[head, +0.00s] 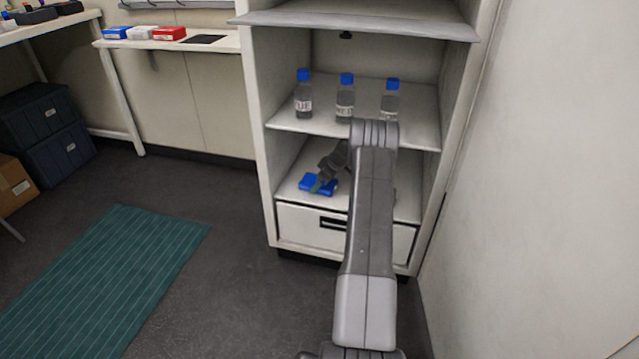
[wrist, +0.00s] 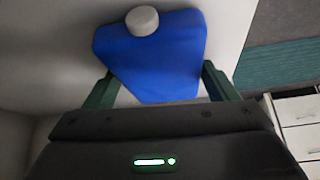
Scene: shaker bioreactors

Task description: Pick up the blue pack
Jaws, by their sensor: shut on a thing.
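The blue pack (head: 317,184) is on the lower shelf of the cabinet in the head view, above the drawer. In the wrist view the blue pack (wrist: 152,55) fills the upper middle and has a round grey cap on one edge. My gripper (head: 325,183) reaches into the lower shelf space and is shut on the pack. In the wrist view its two green fingers (wrist: 160,88) lie on either side of the pack. I cannot tell whether the pack touches the shelf. My arm hides part of the shelf to the right.
The cabinet's middle shelf (head: 420,130) is just above my gripper and holds three blue-capped bottles (head: 345,100). A drawer (head: 300,228) is below. A wall (head: 540,180) stands close on the right. A side table (head: 220,42) holds small boxes. Floor and a green mat (head: 110,270) are clear at left.

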